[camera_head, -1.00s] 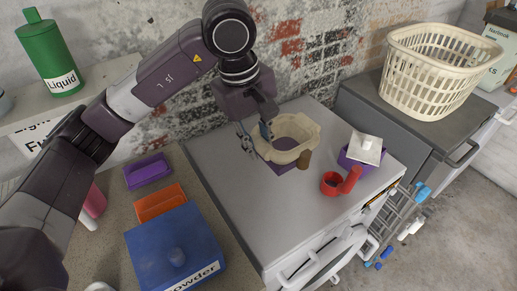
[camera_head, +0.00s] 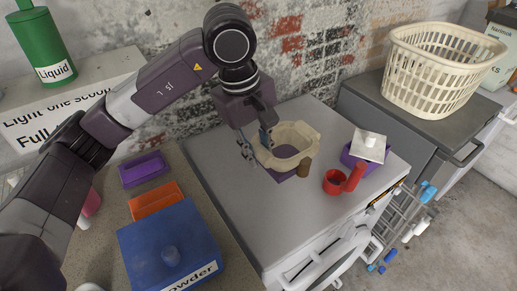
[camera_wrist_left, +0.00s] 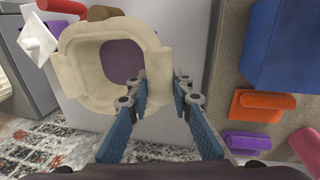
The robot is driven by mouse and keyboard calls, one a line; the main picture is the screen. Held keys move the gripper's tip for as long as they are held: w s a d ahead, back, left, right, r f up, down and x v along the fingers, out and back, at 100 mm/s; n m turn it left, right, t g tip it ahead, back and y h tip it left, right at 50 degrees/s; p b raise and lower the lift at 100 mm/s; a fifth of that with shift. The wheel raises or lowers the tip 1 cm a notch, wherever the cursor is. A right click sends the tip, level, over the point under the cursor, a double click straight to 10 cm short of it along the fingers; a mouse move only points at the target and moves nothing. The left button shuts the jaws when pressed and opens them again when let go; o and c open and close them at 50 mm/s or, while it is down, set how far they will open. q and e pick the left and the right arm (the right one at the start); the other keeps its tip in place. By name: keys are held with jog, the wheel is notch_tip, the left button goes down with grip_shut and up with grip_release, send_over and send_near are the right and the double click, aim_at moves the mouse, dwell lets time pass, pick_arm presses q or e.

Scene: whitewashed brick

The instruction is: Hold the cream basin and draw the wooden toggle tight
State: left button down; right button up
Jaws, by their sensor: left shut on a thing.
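The cream basin (camera_head: 312,138) is on the grey appliance top in the head view, with a purple patch showing inside and below it. It also shows in the left wrist view (camera_wrist_left: 75,75). The wooden toggle (camera_head: 304,168) is a short brown cylinder at the basin's front right side; in the left wrist view a brown piece (camera_wrist_left: 103,13) shows at the basin's far side. My left gripper (camera_head: 258,146) is shut on the basin's left rim; its blue fingers (camera_wrist_left: 163,105) stand either side of that edge in the left wrist view. My right gripper is out of view.
A red cup with a handle (camera_head: 334,182) and a purple box with a white lid (camera_head: 369,146) stand right of the basin. A cream laundry basket (camera_head: 436,70) is at the back right. Blue (camera_head: 171,252), orange (camera_head: 156,202) and purple (camera_head: 145,170) containers sit left.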

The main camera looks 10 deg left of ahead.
pick_arm(q)
notch_tip(320, 180, down, 14)
jog(key=b, duration=1.3)
jog(key=shift+f, duration=0.2)
jog(key=shift+f+b, duration=0.45)
jog(key=shift+f, duration=0.2)
jog(key=shift+f+b, duration=0.1)
jog(key=shift+b, duration=0.2)
jog(key=c, duration=2)
grip_release()
jog(key=shift+o, duration=0.2)
